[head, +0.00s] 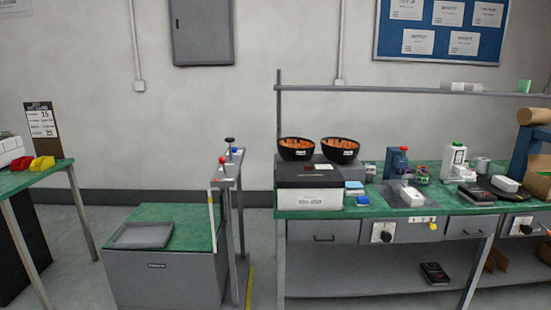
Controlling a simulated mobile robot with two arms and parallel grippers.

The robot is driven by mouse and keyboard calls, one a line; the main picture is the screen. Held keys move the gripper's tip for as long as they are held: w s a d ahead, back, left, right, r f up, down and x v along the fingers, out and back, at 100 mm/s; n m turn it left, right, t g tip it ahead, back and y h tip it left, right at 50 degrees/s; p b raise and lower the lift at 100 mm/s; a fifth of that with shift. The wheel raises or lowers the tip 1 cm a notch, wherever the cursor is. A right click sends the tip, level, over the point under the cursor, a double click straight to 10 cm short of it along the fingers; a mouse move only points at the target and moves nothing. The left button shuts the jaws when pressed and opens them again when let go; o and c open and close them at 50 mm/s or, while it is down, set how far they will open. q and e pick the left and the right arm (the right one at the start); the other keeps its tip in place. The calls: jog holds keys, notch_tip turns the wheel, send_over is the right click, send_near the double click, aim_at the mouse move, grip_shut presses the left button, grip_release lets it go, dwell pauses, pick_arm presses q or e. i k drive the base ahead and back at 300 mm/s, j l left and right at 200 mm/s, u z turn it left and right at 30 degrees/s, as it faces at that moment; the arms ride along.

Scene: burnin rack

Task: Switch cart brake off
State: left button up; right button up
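A grey box-shaped unit (185,285) with a green top stands on the floor left of centre. It may be the cart, but I cannot tell for sure, and no wheels show. A narrow grey stand (229,172) rises at its right side. The stand carries a black-knobbed lever (230,141), a red knob (222,160) and a small blue part (235,150). I cannot tell which of these, if any, is the brake or how it is set. Neither of my grippers is in view.
A grey tray (144,236) lies on the unit's green top. A green workbench (375,208) with two dark bowls and devices fills the right. A green table (38,177) with red and yellow bins is at left. Floor (75,270) is open between table and unit.

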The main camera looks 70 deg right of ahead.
aim_at(222, 160)
jog(key=z, duration=1.95)
